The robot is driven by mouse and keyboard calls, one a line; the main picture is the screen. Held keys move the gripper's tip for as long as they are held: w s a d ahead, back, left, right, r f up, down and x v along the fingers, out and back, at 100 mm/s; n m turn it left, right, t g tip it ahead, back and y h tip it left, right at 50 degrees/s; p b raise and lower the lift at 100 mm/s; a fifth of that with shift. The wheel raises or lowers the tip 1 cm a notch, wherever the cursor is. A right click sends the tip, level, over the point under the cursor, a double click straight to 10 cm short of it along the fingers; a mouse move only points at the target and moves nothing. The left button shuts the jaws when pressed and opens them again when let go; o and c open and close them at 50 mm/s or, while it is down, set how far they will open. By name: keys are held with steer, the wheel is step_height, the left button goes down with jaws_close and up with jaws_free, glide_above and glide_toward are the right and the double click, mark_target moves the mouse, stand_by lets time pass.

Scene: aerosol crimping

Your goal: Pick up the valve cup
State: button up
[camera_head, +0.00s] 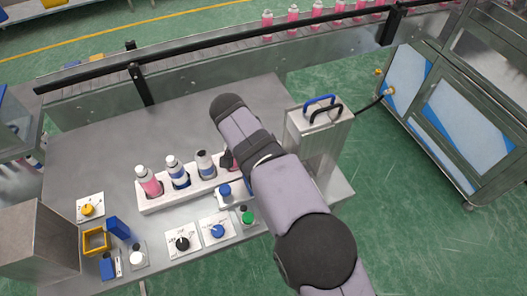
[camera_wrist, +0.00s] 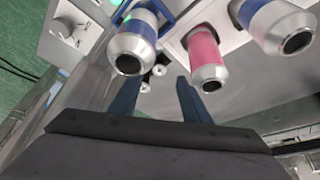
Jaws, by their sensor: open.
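My gripper (camera_wrist: 157,80) is open, its two dark fingers apart with nothing held between them. In the wrist view, small pale round pieces (camera_wrist: 158,71) show beyond and between the fingertips; one may be the valve cup, but they are too small to tell. A blue-and-white can (camera_wrist: 130,50) is just left of the fingers and a pink can (camera_wrist: 206,50) just right, both with dark open tops.
A white rack (camera_head: 150,207) holds several cans. A steel column with handles (camera_head: 320,130) stands right of my arm. Knob plates (camera_head: 183,243), a yellow frame (camera_head: 96,241) and blue blocks (camera_head: 118,228) lie at the front. The table (camera_head: 100,150) behind the rack is clear.

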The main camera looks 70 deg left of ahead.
steer(key=shift+w+d+f+p, duration=0.15)
steer(key=shift+f+p, duration=0.2)
steer(key=shift+f, duration=0.2)
steer(key=shift+w+a+f+p, duration=0.3)
steer(key=shift+a+f+p, duration=0.05)
steer(key=shift+f+p, duration=0.2)
steer(key=shift+w+a+f+p, duration=0.25)
steer(key=shift+a+f+p, duration=0.05)
steer(key=shift+f+p, duration=0.25)
steer(key=shift+p+x, duration=0.35)
steer(key=shift+x, duration=0.7)
jaws_close()
